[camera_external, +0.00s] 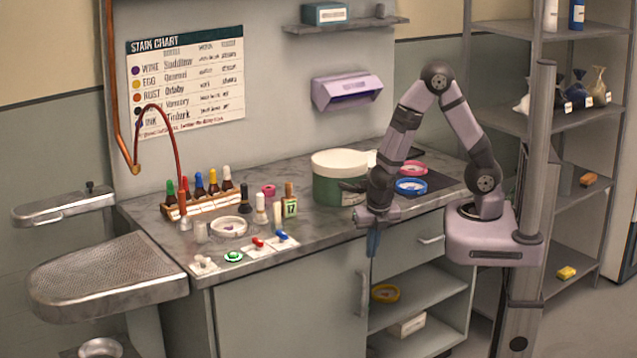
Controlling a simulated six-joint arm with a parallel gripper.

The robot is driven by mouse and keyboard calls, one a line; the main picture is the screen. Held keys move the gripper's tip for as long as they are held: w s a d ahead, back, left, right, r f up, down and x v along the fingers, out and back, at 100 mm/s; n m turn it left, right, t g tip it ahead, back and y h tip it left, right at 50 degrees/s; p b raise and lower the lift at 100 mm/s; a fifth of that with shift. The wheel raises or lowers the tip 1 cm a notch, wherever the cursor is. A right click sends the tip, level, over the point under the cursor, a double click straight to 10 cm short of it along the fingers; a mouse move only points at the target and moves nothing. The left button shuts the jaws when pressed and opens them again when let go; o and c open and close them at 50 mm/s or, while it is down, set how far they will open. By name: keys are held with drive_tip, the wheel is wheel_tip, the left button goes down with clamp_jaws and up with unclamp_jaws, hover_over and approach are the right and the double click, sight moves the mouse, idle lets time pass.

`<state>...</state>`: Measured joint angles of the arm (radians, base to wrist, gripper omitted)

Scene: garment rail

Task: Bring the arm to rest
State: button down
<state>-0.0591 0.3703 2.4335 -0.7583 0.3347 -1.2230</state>
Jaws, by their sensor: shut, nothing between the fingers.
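My arm rises from its base at the right end of the counter (320,235) and bends down toward the counter's front edge.
A rack of dropper bottles (198,203), a round white dish (229,227) and small swatches stand on the left half. A blue ring dish (411,186) and a red one (412,168) lie behind my wrist. A shelf unit (560,130) and grey post (538,150) stand right.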

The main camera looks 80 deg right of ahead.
drive_tip(key=shift+r, duration=0.3)
drive_tip(key=s+r+m+g, duration=0.1)
drive_tip(key=s+m+g, duration=0.3)
drive_tip(key=s+m, duration=1)
drive_tip(key=w+a+r+m+t+y, duration=0.2)
drive_tip(key=w+a+r+m, duration=0.2)
drive_tip(key=w+r+m, duration=0.2)
drive_tip(key=shift+r+m+t+y, duration=0.3)
drive_tip(key=shift+r+m+t, duration=0.1)
drive_tip(key=shift+r+m, duration=0.95)
